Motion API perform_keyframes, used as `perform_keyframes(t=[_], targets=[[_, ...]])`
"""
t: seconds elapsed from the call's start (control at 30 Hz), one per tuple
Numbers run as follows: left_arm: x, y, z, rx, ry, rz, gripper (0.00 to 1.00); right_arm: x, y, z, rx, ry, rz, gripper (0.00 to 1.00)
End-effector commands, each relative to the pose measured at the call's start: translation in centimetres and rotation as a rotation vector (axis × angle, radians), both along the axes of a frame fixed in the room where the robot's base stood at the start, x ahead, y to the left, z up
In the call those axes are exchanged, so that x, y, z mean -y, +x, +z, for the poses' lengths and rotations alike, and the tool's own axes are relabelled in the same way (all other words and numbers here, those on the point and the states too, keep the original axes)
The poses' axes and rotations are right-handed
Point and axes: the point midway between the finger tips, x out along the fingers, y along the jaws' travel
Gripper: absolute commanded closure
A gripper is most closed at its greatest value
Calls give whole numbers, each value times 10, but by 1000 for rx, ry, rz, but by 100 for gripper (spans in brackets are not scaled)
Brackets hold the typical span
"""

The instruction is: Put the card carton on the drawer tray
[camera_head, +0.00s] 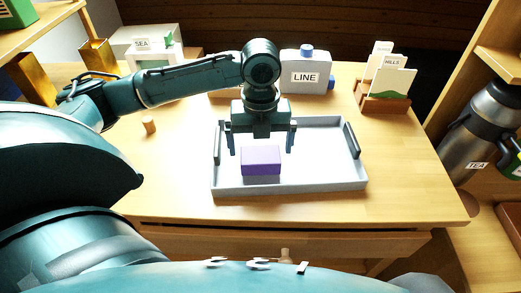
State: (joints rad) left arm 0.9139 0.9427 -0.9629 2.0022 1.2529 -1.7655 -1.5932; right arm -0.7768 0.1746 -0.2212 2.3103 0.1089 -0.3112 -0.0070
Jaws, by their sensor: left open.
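A purple box-shaped carton (261,161), which looks like the card carton, sits on the light grey tray (330,178) on the wooden table, left of the tray's middle. The tray has raised rims and dark handles at its left and right ends. My left gripper (262,148) is open and points down over the carton. Its two fingers are apart, one to each side of the carton in the picture, and no contact shows. The exact height of the fingertips is hard to tell. My right gripper is not in view.
A LINE-labelled container (304,75) and a card holder (383,96) stand behind the tray. A small wooden peg (149,125) stands left. A TEA flask (479,132) is at the right. A drawer front (280,243) lies below the table edge. The table right of the tray is clear.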

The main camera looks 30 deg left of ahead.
Motion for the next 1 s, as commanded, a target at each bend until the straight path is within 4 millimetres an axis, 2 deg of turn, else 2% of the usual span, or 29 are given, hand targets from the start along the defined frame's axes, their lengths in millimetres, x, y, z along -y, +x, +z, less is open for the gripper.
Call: perform_keyframes(t=[0.03,0.2,0.4,0.57,1.0], targets=[[0,1,16,6,-2,-1,0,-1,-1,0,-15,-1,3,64],[1,1,52,5,-1,-1,0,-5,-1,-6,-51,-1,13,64],[1,1,80,3,-2,0,0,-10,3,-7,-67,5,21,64],[0,0,87,0,0,0,0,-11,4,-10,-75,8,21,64],[0,0,87,0,0,0,0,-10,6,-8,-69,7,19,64]])
